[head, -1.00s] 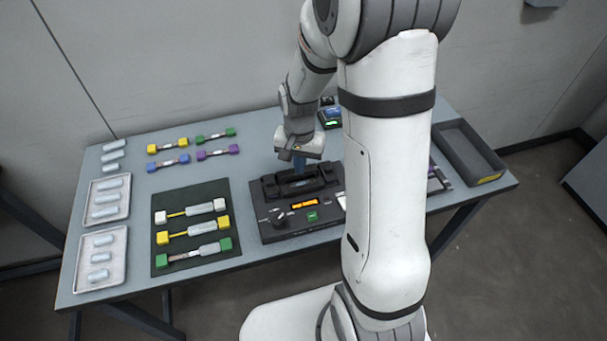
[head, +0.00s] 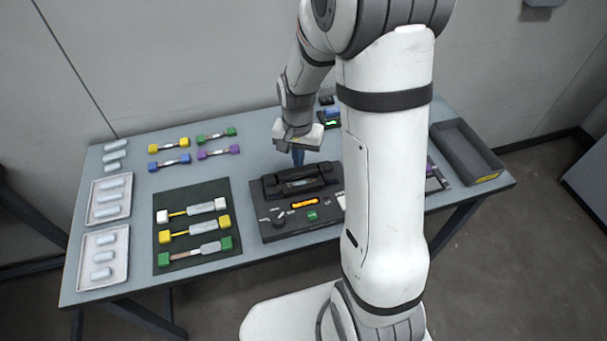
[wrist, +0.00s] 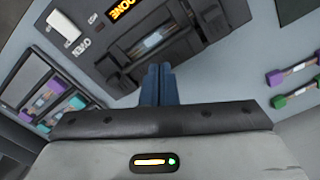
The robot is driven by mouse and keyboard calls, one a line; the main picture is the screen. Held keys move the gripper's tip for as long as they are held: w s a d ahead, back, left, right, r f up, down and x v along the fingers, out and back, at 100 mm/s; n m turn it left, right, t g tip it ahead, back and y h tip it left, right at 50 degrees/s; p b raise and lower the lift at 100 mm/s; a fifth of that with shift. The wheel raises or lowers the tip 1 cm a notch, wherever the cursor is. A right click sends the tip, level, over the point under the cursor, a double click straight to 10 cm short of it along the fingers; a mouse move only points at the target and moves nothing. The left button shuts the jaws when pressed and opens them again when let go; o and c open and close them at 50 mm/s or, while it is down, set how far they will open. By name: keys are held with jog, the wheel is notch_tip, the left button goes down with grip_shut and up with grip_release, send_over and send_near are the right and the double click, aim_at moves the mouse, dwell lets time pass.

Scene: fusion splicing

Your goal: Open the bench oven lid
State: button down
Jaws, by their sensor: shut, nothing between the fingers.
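The bench oven (head: 268,218) is a dark box on the table with a lit orange display, which reads DONE in the wrist view (wrist: 125,9). Its lid area (head: 300,181) is a dark raised block. In the wrist view, a long slot (wrist: 152,41) in its middle shows a pale strip; I cannot tell whether this is an open channel or a window in the lid. My gripper (head: 298,160) is shut and empty, its blue fingers pointing down just behind the oven. In the wrist view, the fingertips (wrist: 157,70) sit beside the block's edge; contact is unclear.
A dark mat (head: 193,259) with several connectors lies left of the oven. Two white trays (head: 96,285) of sleeves stand at the left edge. Several coloured pieces (head: 170,160) lie behind the mat. A small device (head: 330,118) is behind my gripper. A grey bin (head: 462,150) stands right.

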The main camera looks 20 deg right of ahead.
aim_at(296, 169)
jog(key=w+r+p, duration=0.3)
jog(key=r+p, duration=0.3)
jog(key=r, duration=0.2)
dwell(0.6)
dwell(0.9)
